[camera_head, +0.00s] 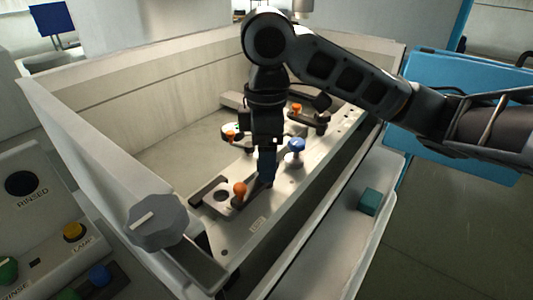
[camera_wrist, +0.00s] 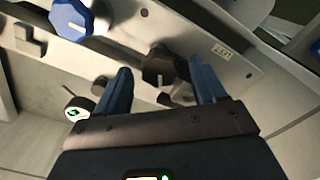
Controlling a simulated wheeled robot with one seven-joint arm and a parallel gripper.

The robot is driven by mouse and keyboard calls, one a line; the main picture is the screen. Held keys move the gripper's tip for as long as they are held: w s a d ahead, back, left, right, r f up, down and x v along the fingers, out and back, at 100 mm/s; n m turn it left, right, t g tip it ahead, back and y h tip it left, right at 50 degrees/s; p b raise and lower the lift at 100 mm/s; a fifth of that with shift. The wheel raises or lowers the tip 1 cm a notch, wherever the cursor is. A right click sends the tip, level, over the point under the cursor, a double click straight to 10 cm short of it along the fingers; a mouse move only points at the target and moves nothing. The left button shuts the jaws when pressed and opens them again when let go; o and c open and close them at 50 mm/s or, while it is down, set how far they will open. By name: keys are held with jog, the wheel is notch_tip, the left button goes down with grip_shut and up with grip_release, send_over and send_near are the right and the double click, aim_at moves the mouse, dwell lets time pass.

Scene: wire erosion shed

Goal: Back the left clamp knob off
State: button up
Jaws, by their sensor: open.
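A dark lobed knob (camera_wrist: 158,66) with a pale pointer line sits on the pale clamp rail, between my gripper's two blue fingers in the wrist view. It appears to be the left clamp knob; in the head view my gripper hides it. My gripper (camera_wrist: 160,85) is open, with a finger on either side of the knob; I cannot tell whether either touches it. In the head view my gripper (camera_head: 266,176) points down onto the rail (camera_head: 232,236). A blue knob (camera_head: 296,147) stands farther along the rail, and it also shows in the wrist view (camera_wrist: 71,18).
An orange-topped handle (camera_head: 240,189) stands just left of my gripper. More orange-topped parts (camera_head: 296,108) are behind it. Tank walls (camera_head: 120,80) surround the rail. A grey dial (camera_head: 157,221) is at the front left corner, and a teal block (camera_head: 369,201) lies on the right ledge.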

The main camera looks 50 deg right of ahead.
jog(key=shift+r, duration=3.9)
jog(key=shift+c, duration=0.2)
